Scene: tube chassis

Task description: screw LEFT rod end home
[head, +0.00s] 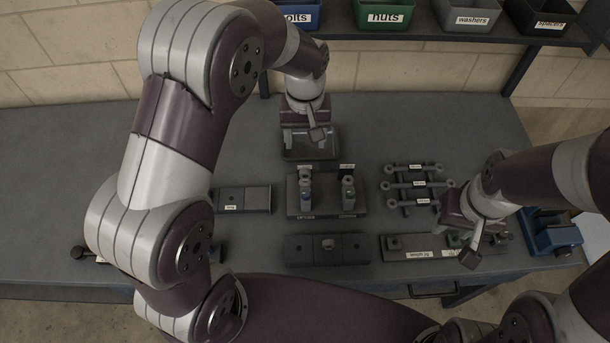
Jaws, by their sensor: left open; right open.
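A dark fixture block (327,213) stands in the middle of the bench. Two upright pieces with ring-like tops stand in it, a left one (305,190) and a right one (348,190). I cannot tell for sure which part is the left rod end or how far it is screwed in. A rack (410,205) with several short labelled rods lies to the right. My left gripper (306,141) is open and empty, pointing down over a dark tray (312,154) behind the fixture. My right gripper (460,240) is open beside the rod rack, low over a labelled strip.
The labelled strip (410,254) holds small parts at the front right. A dark plate (328,249) and a labelled block (242,199) lie nearby. A blue tool (555,238) is at the right edge. Bins, including washers (468,18), stand on a shelf behind. The bench's far left is clear.

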